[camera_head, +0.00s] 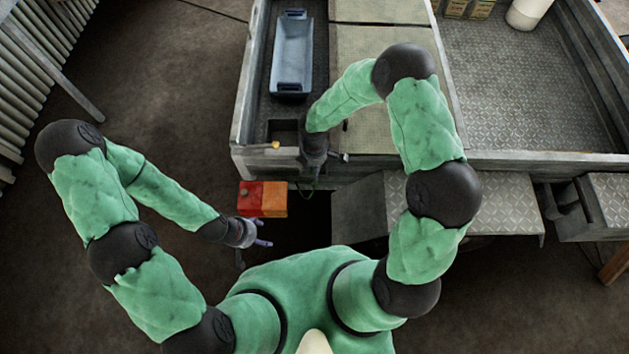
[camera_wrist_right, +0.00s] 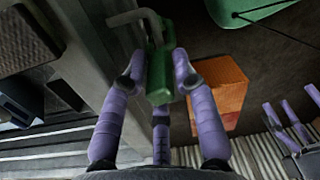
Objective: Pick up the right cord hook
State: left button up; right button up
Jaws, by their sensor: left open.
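The right cord hook (camera_wrist_right: 160,75) is a green body with a bent grey rod at its far end in the right wrist view. My right gripper (camera_wrist_right: 160,68) has its purple fingers on both sides of the green body, apparently closed on it. Whether the hook still touches the trailer wall I cannot tell. In the head view my right gripper (camera_head: 312,178) is at the trailer's near edge, mostly hidden by its own wrist. My left gripper (camera_head: 262,236) is open and empty, low to the left; it also shows in the right wrist view (camera_wrist_right: 290,125).
A red and orange box (camera_head: 262,198) is between my grippers. The grey trailer (camera_head: 390,163) holds a blue-grey bin (camera_head: 291,55). A yellow knob (camera_head: 276,144) and a pale knob (camera_head: 345,157) are on its near edge.

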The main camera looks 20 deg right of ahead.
grip_shut()
jog(key=shift+r, duration=0.15)
